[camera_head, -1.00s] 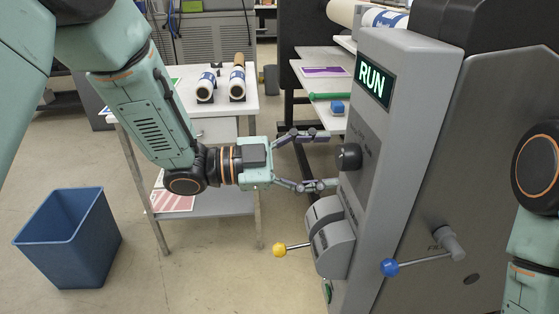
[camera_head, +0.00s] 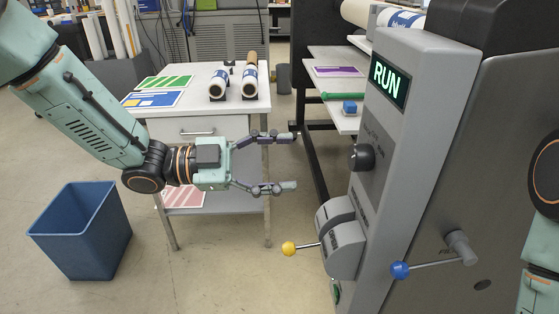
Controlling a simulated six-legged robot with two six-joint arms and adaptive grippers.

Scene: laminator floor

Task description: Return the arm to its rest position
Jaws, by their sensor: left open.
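My left arm reaches in from the upper left, with its forearm sloping down to the wrist. My left gripper (camera_head: 284,162) is open and empty, its two fingers pointing right. It hangs in front of the white table and to the left of the machine's grey control panel (camera_head: 408,130). A gap separates the fingertips from the black knob (camera_head: 361,157) on that panel. The panel's display (camera_head: 388,80) reads RUN in green. Part of my right arm shows at the right edge; its gripper is out of view.
A yellow-tipped lever (camera_head: 289,248) and a blue-tipped crank (camera_head: 400,269) stick out from the machine. The white table (camera_head: 190,76) carries rolls and printed sheets. A blue bin (camera_head: 82,232) stands on the floor at left.

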